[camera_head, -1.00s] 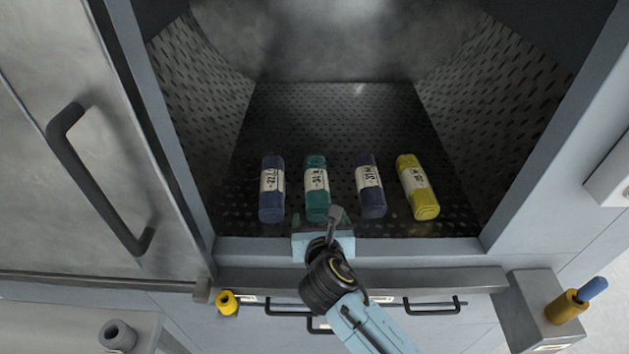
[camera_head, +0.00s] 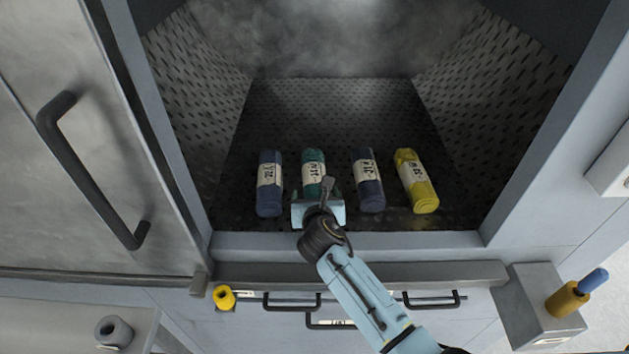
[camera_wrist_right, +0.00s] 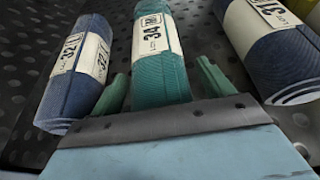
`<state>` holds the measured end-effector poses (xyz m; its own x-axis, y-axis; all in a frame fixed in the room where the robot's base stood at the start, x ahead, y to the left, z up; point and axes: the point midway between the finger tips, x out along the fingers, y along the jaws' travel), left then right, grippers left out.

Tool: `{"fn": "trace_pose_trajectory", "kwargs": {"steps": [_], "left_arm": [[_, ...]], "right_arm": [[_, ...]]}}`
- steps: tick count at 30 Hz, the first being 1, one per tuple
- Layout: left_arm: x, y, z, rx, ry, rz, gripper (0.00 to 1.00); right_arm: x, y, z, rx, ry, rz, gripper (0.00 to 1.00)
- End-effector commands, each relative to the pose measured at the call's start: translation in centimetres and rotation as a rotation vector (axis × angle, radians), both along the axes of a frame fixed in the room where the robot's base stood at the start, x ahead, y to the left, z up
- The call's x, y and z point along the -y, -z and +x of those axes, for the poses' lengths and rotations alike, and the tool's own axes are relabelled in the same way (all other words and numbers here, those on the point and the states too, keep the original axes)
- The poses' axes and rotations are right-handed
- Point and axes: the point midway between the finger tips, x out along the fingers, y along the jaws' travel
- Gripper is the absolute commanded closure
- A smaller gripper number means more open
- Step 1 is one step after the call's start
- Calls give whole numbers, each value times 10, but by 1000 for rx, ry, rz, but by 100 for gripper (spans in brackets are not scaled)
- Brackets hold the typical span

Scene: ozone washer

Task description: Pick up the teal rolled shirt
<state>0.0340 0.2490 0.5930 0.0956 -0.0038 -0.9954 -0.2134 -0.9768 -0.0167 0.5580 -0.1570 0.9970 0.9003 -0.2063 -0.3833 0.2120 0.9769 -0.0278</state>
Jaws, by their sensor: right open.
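The teal rolled shirt (camera_head: 313,163) lies on the perforated floor of the washer, second from the left in a row of rolls. It has a white label band, which reads 34 in the right wrist view (camera_wrist_right: 158,62). My right gripper (camera_head: 321,193) reaches in at the near end of this roll and hides that end in the head view. In the right wrist view its two green fingers (camera_wrist_right: 160,88) are apart, one on each side of the teal roll, with gaps between them and the roll. My left gripper is not in view.
A dark blue roll (camera_head: 269,197) lies to the left of the teal one, and another dark blue roll (camera_head: 371,194) to its right. A yellow roll (camera_head: 415,180) is farthest right. The washer's front sill (camera_head: 420,240) lies below my right wrist. Free floor (camera_head: 330,105) shows behind the rolls.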

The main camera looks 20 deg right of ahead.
Motion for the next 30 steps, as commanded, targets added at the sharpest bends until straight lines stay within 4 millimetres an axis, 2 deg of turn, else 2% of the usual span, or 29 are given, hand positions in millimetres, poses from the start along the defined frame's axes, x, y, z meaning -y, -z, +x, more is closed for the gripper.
{"fn": "trace_pose_trajectory", "kwargs": {"steps": [4, 16, 23, 26, 30], "left_arm": [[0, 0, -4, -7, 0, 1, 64], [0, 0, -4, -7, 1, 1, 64], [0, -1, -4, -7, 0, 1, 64], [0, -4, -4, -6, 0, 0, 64], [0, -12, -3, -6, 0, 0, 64]], "right_arm": [[0, 0, 0, 0, 0, 0, 23], [0, -1, 0, 2, -1, 1, 74], [0, -3, 0, 3, -1, 1, 74], [0, -14, 1, 6, 0, -1, 74], [0, -42, 1, 9, -1, -2, 74]]}}
